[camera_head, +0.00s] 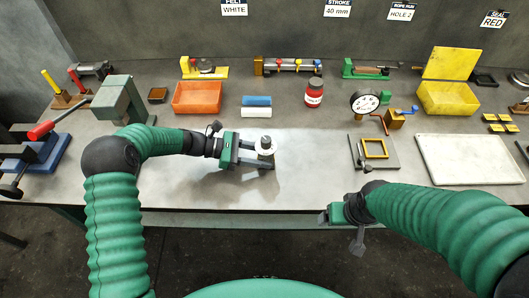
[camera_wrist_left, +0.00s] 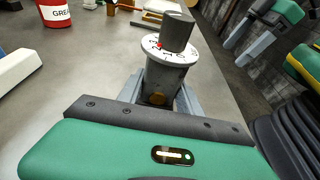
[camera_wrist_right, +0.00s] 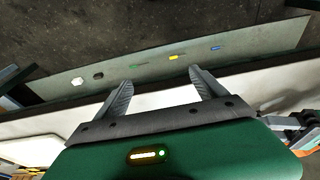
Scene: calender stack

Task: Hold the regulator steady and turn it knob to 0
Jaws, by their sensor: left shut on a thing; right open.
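The regulator (camera_head: 265,150) stands upright near the middle of the table, with a grey body, a white dial and a grey knob on top. In the left wrist view its body (camera_wrist_left: 160,82) is between the gripper's fingers, below the dial (camera_wrist_left: 170,50); the knob (camera_wrist_left: 177,32) rises above it and a red mark shows on the dial. The dial's figures are too small to read surely. My left gripper (camera_head: 258,153) is shut on the regulator's body. My right gripper (camera_head: 328,215) is open and empty at the table's front edge, to the right of the regulator; its fingers show in the right wrist view (camera_wrist_right: 162,90).
A red grease can (camera_head: 314,93), blue and white rolls (camera_head: 257,101) and an orange bin (camera_head: 197,97) stand behind the regulator. A dial gauge (camera_head: 364,101), a small frame fixture (camera_head: 374,149) and a white board (camera_head: 470,159) are to the right. Bare table lies between regulator and fixture.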

